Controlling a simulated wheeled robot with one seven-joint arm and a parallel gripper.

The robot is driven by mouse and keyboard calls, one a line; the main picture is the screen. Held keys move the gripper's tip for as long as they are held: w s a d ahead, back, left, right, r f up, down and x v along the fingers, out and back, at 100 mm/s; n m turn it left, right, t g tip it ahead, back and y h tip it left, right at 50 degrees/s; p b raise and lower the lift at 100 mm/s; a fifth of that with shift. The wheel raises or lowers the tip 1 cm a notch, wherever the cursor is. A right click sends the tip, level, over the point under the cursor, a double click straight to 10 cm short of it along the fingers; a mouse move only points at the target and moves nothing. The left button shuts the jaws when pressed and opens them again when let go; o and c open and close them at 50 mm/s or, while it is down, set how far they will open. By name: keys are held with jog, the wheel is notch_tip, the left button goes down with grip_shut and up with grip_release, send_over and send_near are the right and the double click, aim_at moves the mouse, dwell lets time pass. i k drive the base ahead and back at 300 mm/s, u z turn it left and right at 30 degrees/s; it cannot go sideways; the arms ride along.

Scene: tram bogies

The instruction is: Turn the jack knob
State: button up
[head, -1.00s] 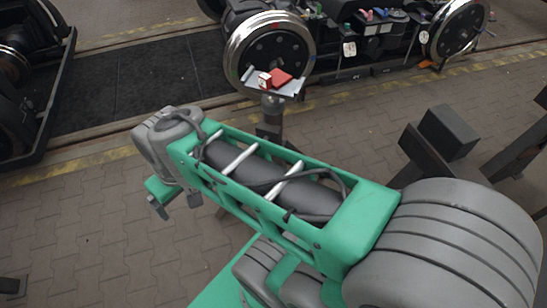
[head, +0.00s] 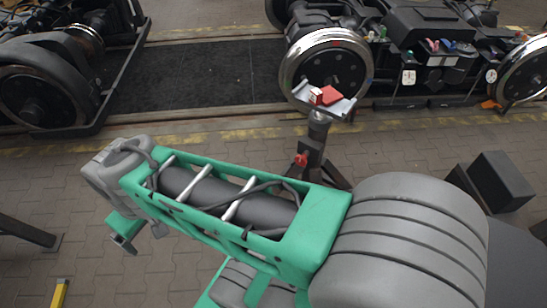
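The jack (head: 316,140) is a dark stand with spread legs on the paving, in front of a rail wheel. A small red knob (head: 300,160) sticks out on the left of its column. Its grey top plate (head: 342,106) carries a red block and a small red-and-white piece. My green and grey arm lies across the foreground. My gripper (head: 130,238) is at its left end, low and well left of the knob, apart from the jack. Its fingers are small and partly hidden, so I cannot tell whether they are open.
A bogie with a shiny wheel (head: 325,62) stands behind the jack. Another bogie (head: 45,80) is at the left. A dark block (head: 500,180) stands at the right. A yellow bar (head: 60,293) shows at bottom left. Paving left of the jack is clear.

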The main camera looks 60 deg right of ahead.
aim_at(300, 160)
jog(key=i, duration=0.7)
jog(key=z, duration=3.15)
jog(key=i, duration=0.45)
jog(key=u, duration=0.05)
jog(key=k, duration=0.4)
jog(key=u, duration=0.7)
jog(key=i, duration=0.2)
jog(key=u, duration=1.45)
